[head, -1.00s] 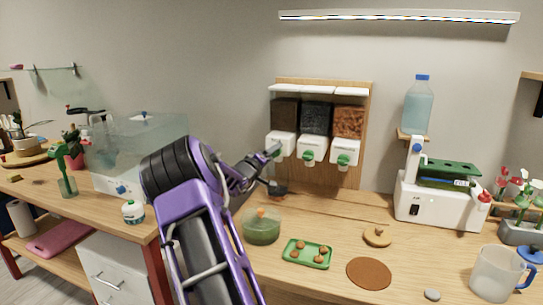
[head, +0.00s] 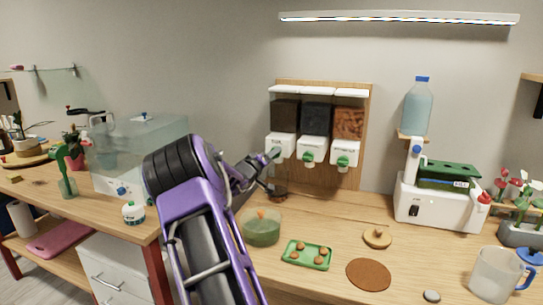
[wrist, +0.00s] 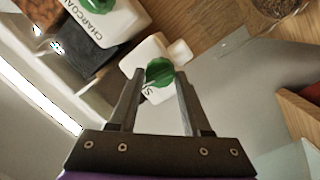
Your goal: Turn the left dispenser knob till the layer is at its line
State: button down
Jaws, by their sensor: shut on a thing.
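The left dispenser (head: 281,143) is a white box under a dark-filled hopper on a wooden wall board. Its green knob (wrist: 159,72) shows in the wrist view between my two fingers. My gripper (wrist: 158,80) is shut on this knob; in the head view my gripper (head: 273,157) covers it. A clear glass container (head: 279,195) with dark brownish contents stands below the left dispenser, partly behind my gripper. Part of it also shows at the top of the wrist view (wrist: 281,6). I cannot make out its line or the layer's height.
The middle dispenser (head: 313,150) and right dispenser (head: 345,153) have green knobs close by. A green-tinted bowl (head: 261,230), a green tray (head: 307,257) and a brown round mat (head: 369,274) lie in front. A white machine (head: 432,202) stands at the right.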

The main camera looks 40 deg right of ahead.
jog(key=shift+s+d+m+t+y+b, duration=0.1)
jog(key=shift+m+t+y+b, duration=0.45)
jog(key=shift+m, duration=4.55)
jog(key=shift+s+m+t+y+b, duration=0.1)
jog(key=shift+m+t+b, duration=0.65)
jog(key=shift+m, duration=4.35)
jog(key=shift+s+d+m+t+y+b, duration=0.1)
jog(key=shift+m+t+y+b, duration=0.55)
jog(key=shift+m, duration=4.45)
jog(key=shift+t+h, duration=0.25)
jog(key=shift+h, duration=0.05)
jog(key=shift+c, duration=1.8)
grip_release()
jog(key=shift+a, duration=0.1)
